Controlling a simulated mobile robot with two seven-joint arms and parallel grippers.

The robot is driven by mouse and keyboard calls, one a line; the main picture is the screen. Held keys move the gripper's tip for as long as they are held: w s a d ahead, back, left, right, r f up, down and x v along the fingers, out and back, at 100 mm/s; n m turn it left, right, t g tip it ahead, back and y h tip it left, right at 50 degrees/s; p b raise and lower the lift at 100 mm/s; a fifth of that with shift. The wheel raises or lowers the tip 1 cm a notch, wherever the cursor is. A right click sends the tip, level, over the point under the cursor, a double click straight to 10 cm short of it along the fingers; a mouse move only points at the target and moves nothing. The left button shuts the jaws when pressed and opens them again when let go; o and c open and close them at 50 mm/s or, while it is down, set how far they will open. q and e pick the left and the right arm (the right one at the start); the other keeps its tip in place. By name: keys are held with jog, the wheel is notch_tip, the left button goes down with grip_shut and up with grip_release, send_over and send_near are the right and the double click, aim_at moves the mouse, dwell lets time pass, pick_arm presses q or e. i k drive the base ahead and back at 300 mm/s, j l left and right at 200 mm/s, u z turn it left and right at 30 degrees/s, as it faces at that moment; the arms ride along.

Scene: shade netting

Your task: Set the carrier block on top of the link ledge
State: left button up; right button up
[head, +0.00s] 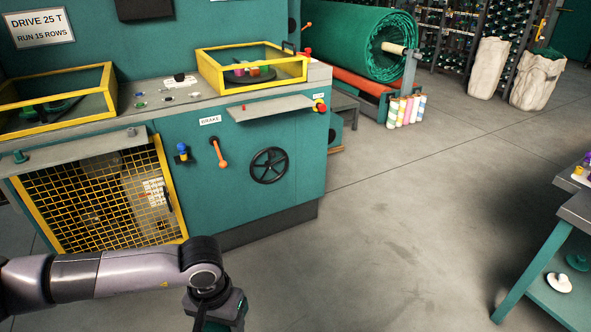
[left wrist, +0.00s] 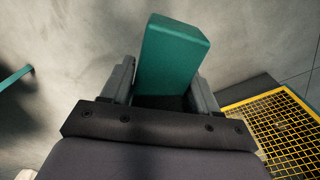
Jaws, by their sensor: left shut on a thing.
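A teal rectangular block, which I take as the carrier block (left wrist: 172,55), is held between the two fingers of my left gripper (left wrist: 164,92) in the left wrist view. In the head view my left gripper (head: 218,312) hangs at the bottom edge, over the floor in front of the teal machine; the block is mostly cut off there. Two grey ledges stick out from the machine front: one at the right (head: 268,109), with a small red knob on it, and one at the left (head: 75,151), above the yellow mesh. I cannot read which is the link ledge. My right gripper is out of view.
The teal machine (head: 235,205) carries a lever, a black handwheel (head: 269,165) and yellow-framed guards (head: 252,88). A yellow mesh guard (head: 95,200) is low on its front. A workbench (head: 545,255) stands at the right. The floor between is clear.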

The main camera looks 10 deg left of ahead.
aim_at(286, 102)
jog(key=i, duration=0.8)
jog(key=i+l+u, duration=0.15)
jog(key=i, duration=1.45)
jog(key=l+u, duration=0.05)
